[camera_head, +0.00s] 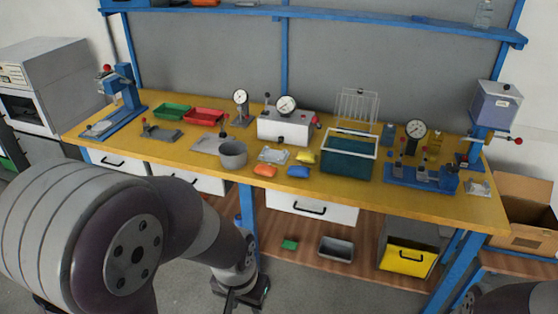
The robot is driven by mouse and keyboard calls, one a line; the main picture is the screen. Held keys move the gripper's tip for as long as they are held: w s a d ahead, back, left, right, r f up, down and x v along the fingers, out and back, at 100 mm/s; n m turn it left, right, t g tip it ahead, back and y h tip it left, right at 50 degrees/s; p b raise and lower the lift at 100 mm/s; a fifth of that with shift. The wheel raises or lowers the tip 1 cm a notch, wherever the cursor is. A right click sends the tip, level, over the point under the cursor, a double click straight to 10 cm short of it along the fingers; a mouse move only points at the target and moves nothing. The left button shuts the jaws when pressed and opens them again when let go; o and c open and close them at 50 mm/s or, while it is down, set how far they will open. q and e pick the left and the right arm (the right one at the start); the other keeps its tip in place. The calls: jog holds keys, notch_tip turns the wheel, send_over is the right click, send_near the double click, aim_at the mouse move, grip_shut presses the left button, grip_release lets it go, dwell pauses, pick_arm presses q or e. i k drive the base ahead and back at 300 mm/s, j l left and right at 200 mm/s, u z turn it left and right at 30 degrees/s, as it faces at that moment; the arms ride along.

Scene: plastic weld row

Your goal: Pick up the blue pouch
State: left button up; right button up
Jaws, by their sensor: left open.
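The blue pouch (298,171) lies on the front part of the yellow workbench (400,197), right of an orange pouch (264,170) and in front of a yellow pouch (305,157). My left arm comes in from the left and fills much of the lower left. My left gripper (240,300) is low at the bottom edge, below the bench top and well apart from the blue pouch. It is open, its tips partly cut off by the frame. Part of my right arm shows at the bottom right corner; its gripper is out of view.
A grey pot (233,153) stands left of the pouches, and a teal bin (349,158) stands right of them. A clear packet (273,154) lies behind. The lower wooden shelf holds a grey tray (336,249) and a yellow-fronted bin (407,259). The bench's front edge is clear below the blue pouch.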

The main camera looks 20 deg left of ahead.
aim_at(299, 170)
jog(key=i+j+u, duration=0.15)
jog(key=i+u, duration=0.15)
jog(key=i, duration=0.8)
jog(key=i+l+u, duration=0.15)
jog(key=i+u, duration=0.15)
jog(key=i, duration=0.75)
